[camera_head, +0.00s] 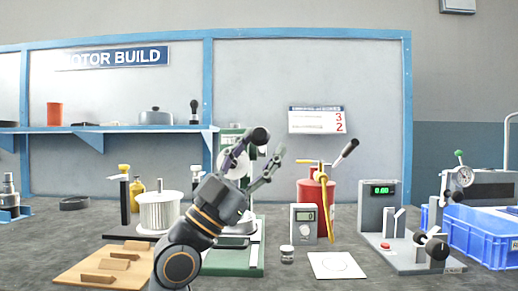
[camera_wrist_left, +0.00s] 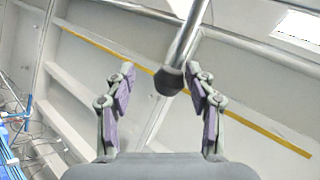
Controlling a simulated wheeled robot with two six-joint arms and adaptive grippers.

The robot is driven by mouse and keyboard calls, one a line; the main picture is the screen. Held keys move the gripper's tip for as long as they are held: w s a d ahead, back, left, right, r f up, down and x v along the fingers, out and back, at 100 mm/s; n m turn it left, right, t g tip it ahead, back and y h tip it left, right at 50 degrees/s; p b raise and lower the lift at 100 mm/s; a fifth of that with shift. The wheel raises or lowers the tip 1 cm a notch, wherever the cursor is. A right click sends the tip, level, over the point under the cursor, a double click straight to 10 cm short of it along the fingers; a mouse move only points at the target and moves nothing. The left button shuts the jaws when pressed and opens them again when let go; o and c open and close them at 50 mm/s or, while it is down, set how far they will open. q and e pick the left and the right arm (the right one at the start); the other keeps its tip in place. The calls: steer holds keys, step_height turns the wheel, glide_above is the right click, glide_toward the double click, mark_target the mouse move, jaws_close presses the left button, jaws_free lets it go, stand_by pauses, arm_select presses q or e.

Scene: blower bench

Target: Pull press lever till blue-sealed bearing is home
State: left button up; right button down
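The green press (camera_head: 248,262) stands at the middle of the bench, partly hidden behind my left arm. Its lever shows in the left wrist view as a metal rod (camera_wrist_left: 190,40) ending in a dark knob (camera_wrist_left: 171,81). The knob also shows in the head view (camera_head: 260,136). My left gripper (camera_head: 268,158) is raised in front of the press, with its fingers spread. In the left wrist view, the open fingers (camera_wrist_left: 160,80) have the knob between them, nearer the right finger; I cannot tell whether it touches. I cannot make out a blue-sealed bearing. My right gripper is not in view.
A wound white spool (camera_head: 159,212) stands left of the press, behind a wooden board (camera_head: 105,266). A blue crate (camera_head: 478,240) is at far right.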

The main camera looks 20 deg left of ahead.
arm_select(q)
step_height(320, 180, up, 10)
steer(key=shift+f, duration=0.2)
steer(key=shift+r, duration=0.25)
steer(key=shift+s, duration=0.1)
